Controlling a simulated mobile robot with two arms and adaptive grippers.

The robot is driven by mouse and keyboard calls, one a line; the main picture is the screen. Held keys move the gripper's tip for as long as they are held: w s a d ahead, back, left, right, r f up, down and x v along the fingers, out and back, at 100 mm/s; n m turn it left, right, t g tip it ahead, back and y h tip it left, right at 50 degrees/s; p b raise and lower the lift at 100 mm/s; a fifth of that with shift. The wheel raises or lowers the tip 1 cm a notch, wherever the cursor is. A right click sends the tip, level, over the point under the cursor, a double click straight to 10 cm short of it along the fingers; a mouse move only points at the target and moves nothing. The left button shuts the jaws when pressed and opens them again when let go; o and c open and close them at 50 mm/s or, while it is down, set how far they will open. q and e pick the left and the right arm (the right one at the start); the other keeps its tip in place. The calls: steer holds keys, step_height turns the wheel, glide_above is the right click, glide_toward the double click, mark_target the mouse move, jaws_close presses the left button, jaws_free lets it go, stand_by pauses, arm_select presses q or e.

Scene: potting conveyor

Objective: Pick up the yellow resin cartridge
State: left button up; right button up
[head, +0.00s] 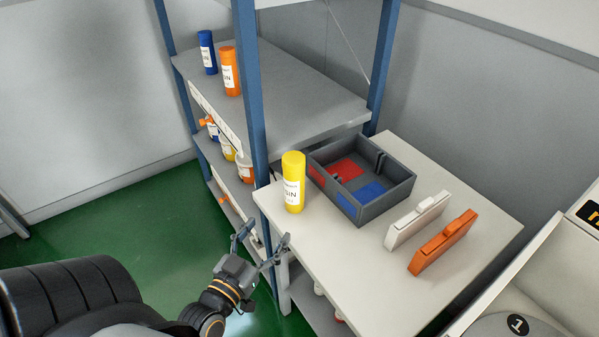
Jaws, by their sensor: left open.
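The yellow resin cartridge (293,182) stands upright on the left part of the white table (365,281), near its edge. It has a white label on its side. My left gripper (260,240) is open and empty. In the picture it shows below and to the left of the cartridge, by the table's left edge, apart from the cartridge. My right gripper is not in view.
A grey divided bin (399,190) stands right behind the cartridge. A white case (417,221) and an orange case (442,243) stand farther right. A blue-posted shelf (251,110) holds blue (207,52) and orange (229,71) cartridges. Green floor lies left.

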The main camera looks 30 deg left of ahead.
mark_target(289, 195)
arm_select(q)
steer(key=w, duration=0.2)
steer(key=w+r+p, duration=0.1)
steer(key=w, duration=0.2)
steer(key=w+a+r, duration=0.1)
steer(key=w, duration=0.1)
steer(key=shift+w, duration=0.35)
steer(key=shift+w+a+p, duration=0.1)
steer(key=shift+w+p, duration=0.35)
steer(key=shift+w, duration=0.3)
steer(key=w, duration=0.1)
steer(key=w+p, duration=0.1)
steer(key=w, duration=0.1)
steer(key=shift+w+a+f, duration=0.1)
steer(key=shift+w+a, duration=0.1)
steer(key=shift+w, duration=0.1)
steer(key=shift+w+a+f, duration=0.1)
steer(key=shift+w, duration=0.35)
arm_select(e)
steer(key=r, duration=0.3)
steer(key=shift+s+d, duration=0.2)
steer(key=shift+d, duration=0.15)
arm_select(q)
steer(key=c, duration=1.3)
jaws_close()
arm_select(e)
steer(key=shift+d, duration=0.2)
